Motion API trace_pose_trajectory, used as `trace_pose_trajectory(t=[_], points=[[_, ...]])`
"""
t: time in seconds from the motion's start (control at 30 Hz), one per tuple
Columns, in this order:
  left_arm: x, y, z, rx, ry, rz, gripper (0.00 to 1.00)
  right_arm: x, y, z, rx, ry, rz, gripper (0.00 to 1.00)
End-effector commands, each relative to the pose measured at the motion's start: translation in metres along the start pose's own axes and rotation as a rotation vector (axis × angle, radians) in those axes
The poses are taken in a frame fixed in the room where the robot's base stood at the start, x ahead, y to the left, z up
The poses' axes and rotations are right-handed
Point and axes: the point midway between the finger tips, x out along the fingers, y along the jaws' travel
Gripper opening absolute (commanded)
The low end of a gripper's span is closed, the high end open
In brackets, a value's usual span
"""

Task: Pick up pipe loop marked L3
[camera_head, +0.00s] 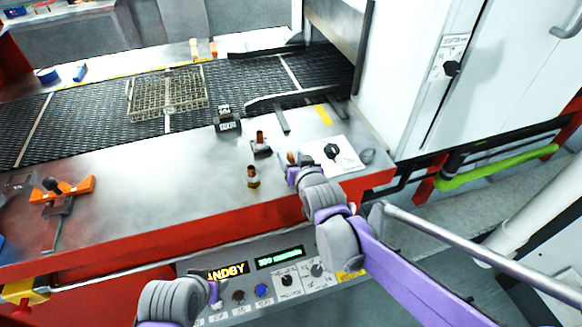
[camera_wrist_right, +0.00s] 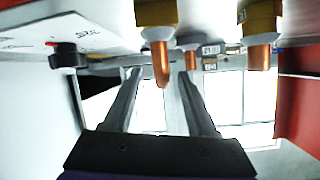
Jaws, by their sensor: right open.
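Three short copper pipe pieces with brass fittings stand near the belt's front edge. One copper pipe (camera_head: 291,157) is at my right gripper; in the right wrist view this pipe (camera_wrist_right: 161,62) shows between the open fingertips, its brass nut above in the picture. A second (camera_head: 252,178) stands to the left, and a third (camera_head: 261,146) stands farther back in a dark holder. No L3 mark is readable on any of them. My right gripper (camera_wrist_right: 160,76) is open, nothing clamped. Its fingers are mostly hidden by my wrist in the head view. My left gripper's fingers do not show.
A white plate with a black knob (camera_head: 333,151) lies just right of my right gripper. A wire basket (camera_head: 167,93) sits on the mesh belt (camera_head: 90,112). An orange-handled clamp (camera_head: 62,190) is at the left. The steel deck (camera_head: 160,180) between is clear.

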Motion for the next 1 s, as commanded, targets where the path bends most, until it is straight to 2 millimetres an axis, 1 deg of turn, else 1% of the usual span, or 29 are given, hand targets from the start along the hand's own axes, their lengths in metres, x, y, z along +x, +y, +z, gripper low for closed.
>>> trace_pose_trajectory(t=[0.03, 0.1, 0.23, 0.33, 0.57, 0.67, 0.8, 0.9, 1.0], points=[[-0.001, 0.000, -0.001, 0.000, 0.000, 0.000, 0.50, 0.009, 0.000, 0.000, 0.000, 0.000, 0.000, 0.57], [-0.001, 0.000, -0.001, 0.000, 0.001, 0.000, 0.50, 0.019, -0.001, 0.000, 0.000, 0.000, 0.000, 0.57], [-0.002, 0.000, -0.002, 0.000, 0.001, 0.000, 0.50, 0.034, -0.001, 0.001, 0.000, 0.000, 0.000, 0.57], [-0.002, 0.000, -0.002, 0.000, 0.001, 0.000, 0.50, 0.040, -0.001, 0.001, 0.000, 0.000, 0.000, 0.57], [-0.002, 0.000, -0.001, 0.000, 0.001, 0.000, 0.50, 0.041, 0.000, 0.001, 0.000, 0.000, 0.000, 0.57], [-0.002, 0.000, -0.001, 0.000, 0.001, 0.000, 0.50, 0.041, -0.001, 0.001, 0.000, 0.000, 0.000, 0.41], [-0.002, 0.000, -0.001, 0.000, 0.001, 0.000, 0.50, 0.041, -0.001, 0.001, 0.000, 0.000, 0.000, 0.16], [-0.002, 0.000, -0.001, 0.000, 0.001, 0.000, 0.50, 0.041, -0.001, 0.001, 0.000, 0.000, 0.000, 0.00], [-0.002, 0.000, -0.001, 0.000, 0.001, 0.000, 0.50, 0.041, -0.001, 0.001, 0.000, -0.001, 0.000, 0.00]])
